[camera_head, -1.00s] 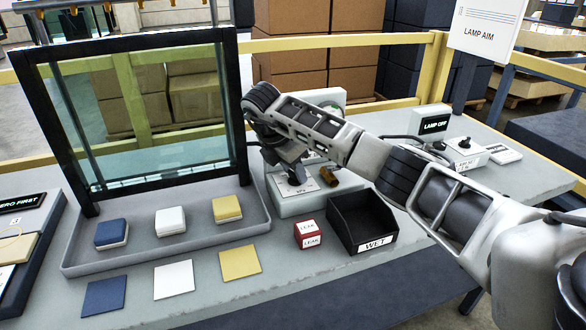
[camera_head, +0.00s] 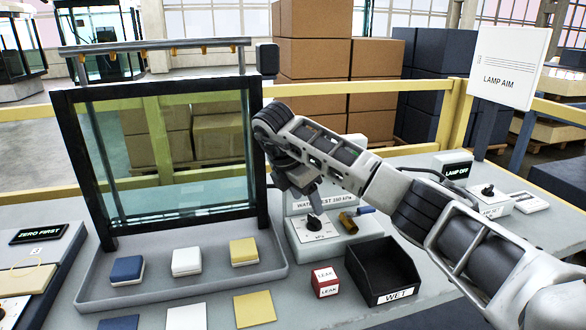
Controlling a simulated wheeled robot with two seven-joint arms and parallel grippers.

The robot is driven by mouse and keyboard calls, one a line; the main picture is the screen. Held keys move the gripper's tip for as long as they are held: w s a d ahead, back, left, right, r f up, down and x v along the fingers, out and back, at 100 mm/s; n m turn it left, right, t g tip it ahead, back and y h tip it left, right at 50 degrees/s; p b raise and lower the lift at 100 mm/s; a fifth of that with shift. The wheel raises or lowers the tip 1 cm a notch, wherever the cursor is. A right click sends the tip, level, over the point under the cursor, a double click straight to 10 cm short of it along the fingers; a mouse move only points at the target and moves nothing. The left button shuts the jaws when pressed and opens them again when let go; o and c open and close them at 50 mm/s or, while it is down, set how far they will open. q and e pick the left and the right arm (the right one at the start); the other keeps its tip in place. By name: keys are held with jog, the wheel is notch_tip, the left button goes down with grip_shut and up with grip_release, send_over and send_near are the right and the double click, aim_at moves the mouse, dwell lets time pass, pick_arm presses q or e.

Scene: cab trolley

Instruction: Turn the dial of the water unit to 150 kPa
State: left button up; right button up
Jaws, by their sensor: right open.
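The knob's exact pointer setting is too small to read. My right gripper (camera_head: 309,192) is open and points down just above and behind the knob in the picture. Whether it touches the knob I cannot tell. My left gripper is not in view.
A brass fitting (camera_head: 348,223) sits right of the dial. In front are a red-and-white LEAK block (camera_head: 325,282) and a black WET bin (camera_head: 386,270). A framed glass pane (camera_head: 172,160) stands left in a grey tray (camera_head: 180,285) near my gripper. A lamp unit (camera_head: 490,203) is at right.

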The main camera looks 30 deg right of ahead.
pick_arm(q)
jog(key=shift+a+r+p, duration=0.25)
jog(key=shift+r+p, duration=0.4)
jog(key=shift+p, duration=0.9)
pick_arm(e)
jog(key=v, duration=1)
jog(key=shift+a, duration=0.1)
